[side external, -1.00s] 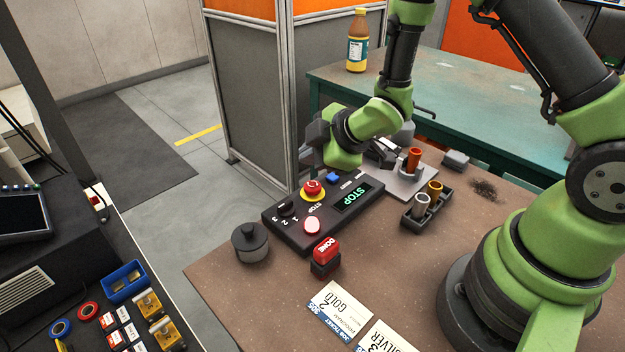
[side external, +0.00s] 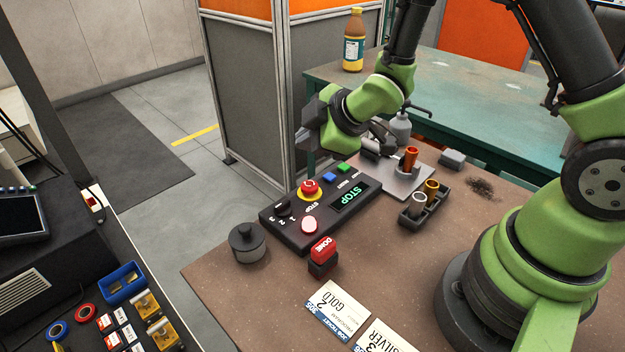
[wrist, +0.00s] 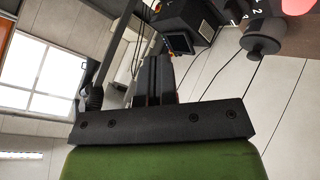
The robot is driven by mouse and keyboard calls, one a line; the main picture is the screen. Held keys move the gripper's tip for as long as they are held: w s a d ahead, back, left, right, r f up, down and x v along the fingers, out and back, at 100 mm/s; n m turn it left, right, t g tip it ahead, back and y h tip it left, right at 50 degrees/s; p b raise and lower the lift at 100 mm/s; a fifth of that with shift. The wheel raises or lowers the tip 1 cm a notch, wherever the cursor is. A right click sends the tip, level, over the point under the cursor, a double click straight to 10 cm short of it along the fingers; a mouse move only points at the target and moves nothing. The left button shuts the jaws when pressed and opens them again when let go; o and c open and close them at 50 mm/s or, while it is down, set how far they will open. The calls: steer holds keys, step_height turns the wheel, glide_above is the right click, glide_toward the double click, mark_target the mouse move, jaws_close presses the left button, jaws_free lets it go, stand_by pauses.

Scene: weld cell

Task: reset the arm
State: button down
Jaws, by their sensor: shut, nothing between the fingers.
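My gripper (side external: 308,132) is above and behind the control box, its dark jaws turned to the left, clear of the table. In the wrist view its two dark fingers (wrist: 153,78) are together with nothing between them. The black control box (side external: 318,208) lies on the brown table, its display (side external: 350,198) reading STOP in green. It carries a red mushroom button (side external: 309,188) on a yellow ring, a blue button (side external: 329,178), a green button (side external: 344,168), a pale lit button (side external: 309,224) and a 1-2-3 knob (side external: 283,208).
A red DONE stamp (side external: 323,250) and a dark round pot (side external: 247,243) stand near the box.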

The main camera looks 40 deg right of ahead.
steer(key=s+d+r+m+h, duration=0.1)
steer(key=s+r+m, duration=0.3)
steer(key=r, duration=0.3)
steer(key=s+d+r+m+h, duration=0.1)
steer(key=s+r+m, duration=0.35)
steer(key=r, duration=0.25)
steer(key=s+a+r+m+g+y, duration=0.1)
steer(key=s+r+m, duration=0.1)
steer(key=s, duration=0.4)
steer(key=s+a+r+m+y, duration=0.1)
steer(key=s+r+m, duration=0.1)
steer(key=s+m, duration=0.2)
steer(key=s, duration=0.2)
steer(key=shift+s+r+m+g, duration=0.2)
steer(key=shift+s+m+g, duration=0.15)
steer(key=shift+s+g, duration=0.05)
